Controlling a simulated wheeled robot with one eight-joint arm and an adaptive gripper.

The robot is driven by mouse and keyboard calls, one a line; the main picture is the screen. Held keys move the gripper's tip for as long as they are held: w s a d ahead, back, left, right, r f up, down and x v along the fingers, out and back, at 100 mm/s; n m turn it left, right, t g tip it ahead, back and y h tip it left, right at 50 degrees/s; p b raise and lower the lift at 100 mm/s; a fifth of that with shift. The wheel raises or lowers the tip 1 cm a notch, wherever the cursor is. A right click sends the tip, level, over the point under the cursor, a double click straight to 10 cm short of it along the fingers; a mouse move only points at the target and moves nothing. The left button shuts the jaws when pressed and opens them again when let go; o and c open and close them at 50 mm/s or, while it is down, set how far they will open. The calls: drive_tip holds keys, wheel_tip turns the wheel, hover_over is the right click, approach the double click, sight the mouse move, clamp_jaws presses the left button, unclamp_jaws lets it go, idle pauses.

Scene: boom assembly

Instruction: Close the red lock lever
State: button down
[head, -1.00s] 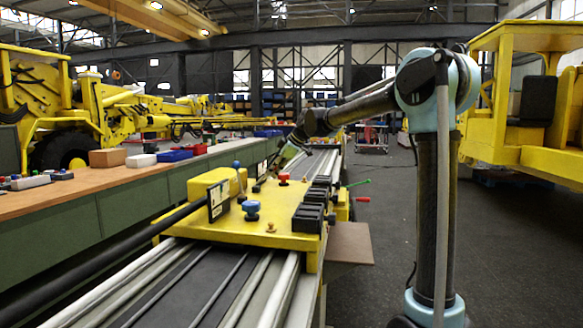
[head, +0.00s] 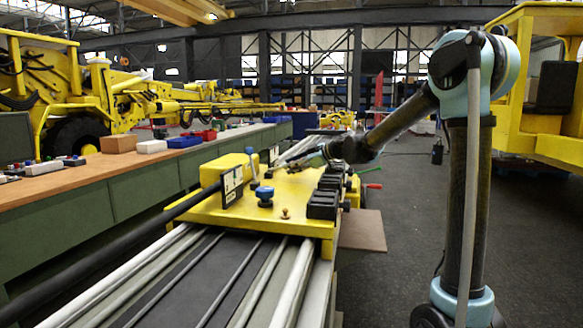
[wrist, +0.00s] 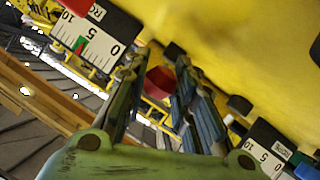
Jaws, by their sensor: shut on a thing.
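The red knob of the lock lever (wrist: 160,82) shows in the wrist view between the two fingers of my gripper (wrist: 158,70). The fingers stand on either side of it, and my gripper is shut on it. Its lower part and stem are hard to make out. In the head view my gripper (head: 298,164) is low over the far part of the yellow carriage (head: 235,212), and the red knob is hidden there behind it.
A blue knob (head: 264,195) and a blue-topped lever (head: 251,166) stand nearer on the carriage. Black blocks (head: 323,204) line its right edge, with a red-handled lever (head: 373,186) beyond. A long workbench (head: 130,180) runs along the left.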

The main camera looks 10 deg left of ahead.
drive_tip(key=c, duration=1.3)
unclamp_jaws()
drive_tip(key=shift+d+r, duration=0.1)
drive_tip(key=shift+d, duration=0.1)
drive_tip(key=v, duration=1.1)
drive_tip(key=shift+d, duration=0.3)
drive_tip(key=shift+s, duration=0.1)
